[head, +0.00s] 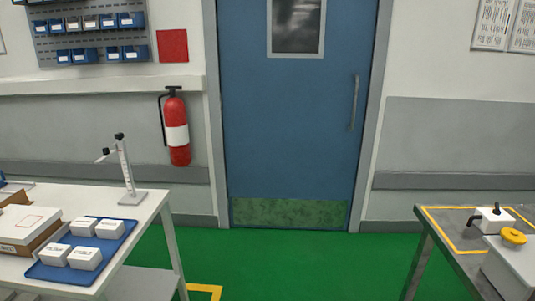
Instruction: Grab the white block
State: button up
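Several small white blocks with dark print on their faces sit on a blue tray (57,274) on the left table. The front-right one (85,259) and the front-left one (54,255) are nearest; the back-right one (110,229) and the back-left one (83,227) stand behind them. On the right table is another white block-like thing (492,221) with black fittings. I cannot tell which one the task means. My gripper is not in view.
The left table (150,203) also holds a white carton (22,228) and a stand with a marked column (125,165). The right table (445,240) carries a white box (515,265) with a yellow knob (513,237). Green floor (300,265) lies clear between the tables, before a blue door (290,130).

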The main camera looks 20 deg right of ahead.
aim_at(489, 223)
jog(key=i+z, duration=0.2)
jog(key=z, duration=0.25)
jog(key=i+z, duration=0.2)
jog(key=z, duration=0.25)
jog(key=i+j+z, duration=0.2)
jog(key=z, duration=0.3)
jog(key=i+j+z, duration=0.15)
jog(key=z, duration=0.3)
jog(key=i+j+z, duration=0.1)
jog(key=j+z, duration=0.2)
jog(key=z, duration=0.15)
jog(key=i+j+z, duration=0.15)
jog(key=j+z, duration=0.25)
jog(key=i+j+z, duration=0.15)
jog(key=j+z, duration=0.3)
jog(key=i+j+z, duration=0.2)
jog(key=j, duration=0.25)
jog(key=j+z, duration=0.25)
jog(key=j, duration=0.2)
jog(key=i+j, duration=0.3)
